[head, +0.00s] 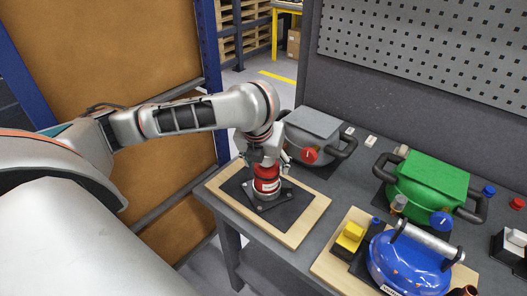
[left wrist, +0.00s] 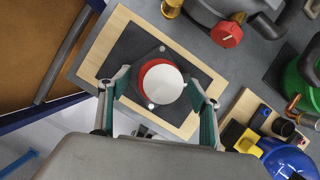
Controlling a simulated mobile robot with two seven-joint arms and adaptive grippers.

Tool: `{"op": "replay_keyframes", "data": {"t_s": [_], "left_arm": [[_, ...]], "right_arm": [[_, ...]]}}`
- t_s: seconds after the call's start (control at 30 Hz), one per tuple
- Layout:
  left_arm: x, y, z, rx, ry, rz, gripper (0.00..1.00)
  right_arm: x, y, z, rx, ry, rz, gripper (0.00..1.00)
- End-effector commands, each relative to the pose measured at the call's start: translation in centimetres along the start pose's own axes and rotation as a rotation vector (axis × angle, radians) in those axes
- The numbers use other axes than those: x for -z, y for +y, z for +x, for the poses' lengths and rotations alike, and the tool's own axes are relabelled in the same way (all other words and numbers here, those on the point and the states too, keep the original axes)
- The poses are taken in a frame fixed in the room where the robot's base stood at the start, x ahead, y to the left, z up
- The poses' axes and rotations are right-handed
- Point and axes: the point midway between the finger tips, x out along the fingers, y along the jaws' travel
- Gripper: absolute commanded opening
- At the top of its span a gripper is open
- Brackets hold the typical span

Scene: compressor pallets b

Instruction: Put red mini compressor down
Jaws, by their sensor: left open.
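The red mini compressor (head: 266,184) stands upright on the dark pad of a wooden pallet (head: 304,226) at the left end of the grey table. In the left wrist view the red mini compressor (left wrist: 146,77) shows from above, with a round white top. My left gripper (head: 266,160) is above and around its upper part. In the left wrist view the fingers of my left gripper (left wrist: 158,86) are spread on either side of it, with gaps visible. The arm hides part of its top in the head view. My right gripper is not in view.
A grey compressor (head: 314,122) with a red knob stands right behind the pallet. A green compressor (head: 430,178) stands farther right. A blue compressor (head: 408,262) and a yellow block (head: 349,237) are on a second pallet at front right. A perforated panel (head: 430,45) rises behind.

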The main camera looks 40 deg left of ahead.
Motion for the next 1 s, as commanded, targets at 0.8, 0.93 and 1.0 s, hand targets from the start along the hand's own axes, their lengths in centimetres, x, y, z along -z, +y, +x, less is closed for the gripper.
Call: {"op": "replay_keyframes", "data": {"t_s": [0.8,0.93,1.0], "left_arm": [[0.0,0.0,-10.2,0.0,-0.001,0.001,0.63],[0.0,0.0,-10.5,-0.001,-0.001,0.001,0.63],[0.0,0.0,-10.5,-0.001,-0.001,0.001,0.63]], "right_arm": [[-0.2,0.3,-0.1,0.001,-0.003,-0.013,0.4],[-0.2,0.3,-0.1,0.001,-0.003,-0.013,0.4],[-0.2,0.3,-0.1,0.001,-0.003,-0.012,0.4]]}}
